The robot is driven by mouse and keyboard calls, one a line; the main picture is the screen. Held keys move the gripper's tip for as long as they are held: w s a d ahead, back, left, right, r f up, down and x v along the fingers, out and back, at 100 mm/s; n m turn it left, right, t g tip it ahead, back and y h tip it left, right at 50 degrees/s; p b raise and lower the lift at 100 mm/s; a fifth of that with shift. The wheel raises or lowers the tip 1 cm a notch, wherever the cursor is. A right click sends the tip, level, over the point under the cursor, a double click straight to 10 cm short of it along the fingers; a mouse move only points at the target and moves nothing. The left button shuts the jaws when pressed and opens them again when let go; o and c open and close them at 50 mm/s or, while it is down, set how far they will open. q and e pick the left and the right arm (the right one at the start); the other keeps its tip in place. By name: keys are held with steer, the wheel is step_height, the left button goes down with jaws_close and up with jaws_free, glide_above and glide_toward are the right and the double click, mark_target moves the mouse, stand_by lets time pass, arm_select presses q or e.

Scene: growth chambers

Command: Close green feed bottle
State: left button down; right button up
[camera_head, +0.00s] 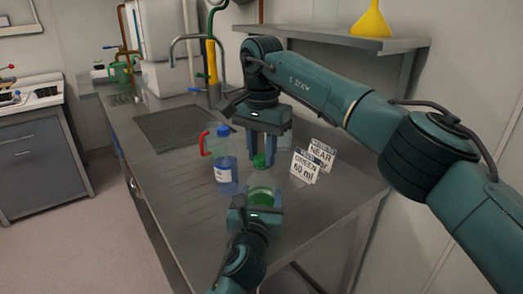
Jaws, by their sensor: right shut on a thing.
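The green feed bottle (261,198) is a clear vessel with green liquid, standing near the front of the steel counter. A small green cap (260,161) is held apart from the bottle, above and behind its mouth in the picture. My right gripper (262,163) points down and is shut on the cap. My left gripper (263,198) reaches in from the bottom, with its fingers on either side of the bottle. I cannot tell whether they press on it. The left gripper's body hides the bottle's lower part.
Label cards (305,167) reading "NEAR" and "GREEN 60 ml" stand to the right. A sink (175,128) and tap lie behind. A shelf (330,38) with a yellow funnel (371,20) hangs above.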

steer(key=m, duration=0.2)
steer(key=shift+m, duration=0.4)
jaws_close()
steer(key=m, duration=1.2)
steer(key=shift+m, duration=0.4)
steer(key=m, duration=1.5)
steer(key=o, duration=1.1)
jaws_free()
steer(key=shift+f, duration=0.1)
